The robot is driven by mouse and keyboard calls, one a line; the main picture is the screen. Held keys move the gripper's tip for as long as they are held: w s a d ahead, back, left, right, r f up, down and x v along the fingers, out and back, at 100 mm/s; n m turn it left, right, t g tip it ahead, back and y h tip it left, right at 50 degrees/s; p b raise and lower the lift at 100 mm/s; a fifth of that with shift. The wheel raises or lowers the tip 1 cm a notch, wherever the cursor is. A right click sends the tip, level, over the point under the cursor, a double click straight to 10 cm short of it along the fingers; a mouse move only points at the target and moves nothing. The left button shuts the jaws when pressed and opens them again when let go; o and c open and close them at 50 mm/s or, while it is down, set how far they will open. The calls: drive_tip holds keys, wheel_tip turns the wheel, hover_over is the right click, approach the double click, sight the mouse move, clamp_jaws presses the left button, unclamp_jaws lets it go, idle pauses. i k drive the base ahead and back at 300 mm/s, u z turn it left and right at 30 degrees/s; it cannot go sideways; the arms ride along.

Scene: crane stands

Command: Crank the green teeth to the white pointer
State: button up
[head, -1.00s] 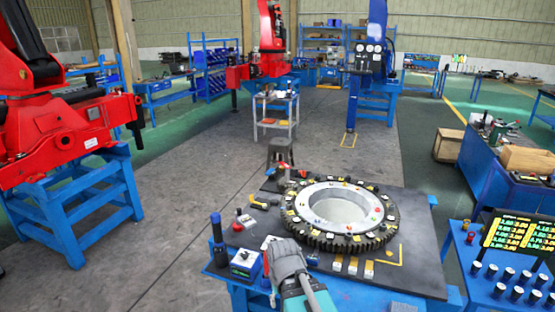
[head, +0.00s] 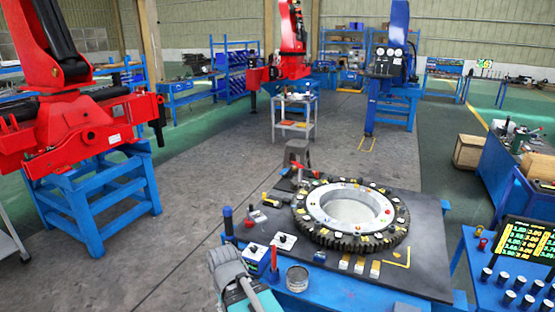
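A dark toothed ring gear (head: 322,235) with a pale inner ring (head: 321,204) lies flat on a table at centre right. Small coloured marks dot its top. I cannot single out green teeth or a white pointer at this size. A red-handled part (head: 300,171) stands at the gear's back left; whether it is the crank is unclear. My gripper (head: 222,256) is at the lower left of the table, a grey end on a teal arm, apart from the gear. Its fingers are not clear, so I cannot tell whether it is open or holds anything.
The dark tabletop (head: 428,240) holds a blue box (head: 257,262), a round tin (head: 297,278) and small blocks at its front. A stool (head: 297,152) is behind it. A display board (head: 526,238) stands at right. Grey floor (head: 165,250) is open at left.

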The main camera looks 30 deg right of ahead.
sight(295, 183)
drive_tip(key=u, duration=0.4)
drive_tip(key=i, duration=2.35)
drive_tip(key=z, duration=1.75)
